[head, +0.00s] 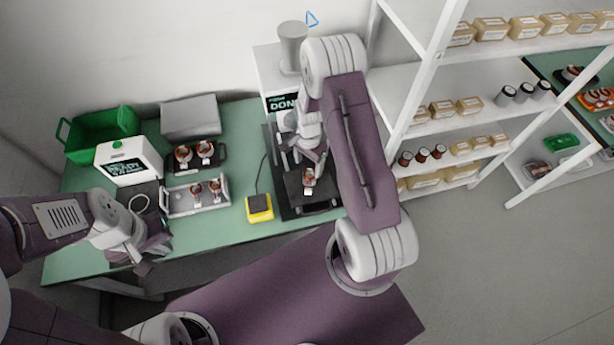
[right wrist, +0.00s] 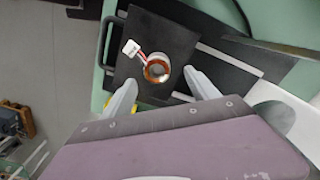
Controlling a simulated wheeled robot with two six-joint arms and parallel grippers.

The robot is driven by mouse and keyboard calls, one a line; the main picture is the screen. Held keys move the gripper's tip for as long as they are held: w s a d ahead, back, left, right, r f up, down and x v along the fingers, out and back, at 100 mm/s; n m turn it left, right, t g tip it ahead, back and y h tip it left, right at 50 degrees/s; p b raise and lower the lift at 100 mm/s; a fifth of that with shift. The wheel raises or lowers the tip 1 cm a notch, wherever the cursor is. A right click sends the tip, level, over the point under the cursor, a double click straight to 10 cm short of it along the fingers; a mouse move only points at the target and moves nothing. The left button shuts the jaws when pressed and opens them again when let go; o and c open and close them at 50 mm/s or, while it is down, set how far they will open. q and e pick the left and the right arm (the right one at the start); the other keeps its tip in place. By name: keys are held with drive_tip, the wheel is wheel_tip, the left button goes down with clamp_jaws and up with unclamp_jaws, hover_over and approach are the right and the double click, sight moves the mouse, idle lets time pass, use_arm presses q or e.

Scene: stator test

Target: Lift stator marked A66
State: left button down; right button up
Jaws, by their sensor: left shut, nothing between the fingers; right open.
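A copper-wound stator (head: 309,174) with a white connector sits on the black plate of the tester at the right of the bench. It also shows in the right wrist view (right wrist: 157,70), where its connector (right wrist: 130,47) lies up and left of it. No A66 marking is readable. My right gripper (right wrist: 160,80) is open, its fingers apart on either side of the stator in that view; whether they touch it I cannot tell. Several more stators sit on a black tray (head: 218,160) and in a silver tray (head: 187,211). My left gripper (head: 144,268) is shut and empty near the bench's front edge.
A green bin (head: 103,133), a white READY box (head: 128,160) and a grey box (head: 190,117) stand at the bench's left and back. A yellow pedal-like box (head: 259,208) lies left of the tester. Shelves (head: 430,75) stand at the right.

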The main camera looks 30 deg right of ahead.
sight(310, 173)
drive_tip(key=shift+f+p, duration=0.3)
drive_tip(key=shift+f, duration=0.05)
drive_tip(key=f, duration=0.2)
drive_tip(key=s+f+p, duration=0.1)
drive_tip(key=shift+d+f, duration=0.15)
drive_tip(key=shift+f, duration=0.45)
drive_tip(key=shift+w, duration=0.3)
drive_tip(key=shift+a, duration=0.2)
drive_tip(key=c, duration=0.4)
drive_tip(key=shift+s+d, duration=0.1)
drive_tip(key=shift+s, duration=0.05)
clamp_jaws()
use_arm(q)
drive_tip(key=shift+s+d+r, duration=0.1)
drive_tip(key=shift+s+r, duration=0.1)
drive_tip(key=shift+r, duration=0.4)
drive_tip(key=shift+s+d+r, duration=0.1)
drive_tip(key=shift+s+r, duration=0.05)
drive_tip(key=shift+r, duration=0.4)
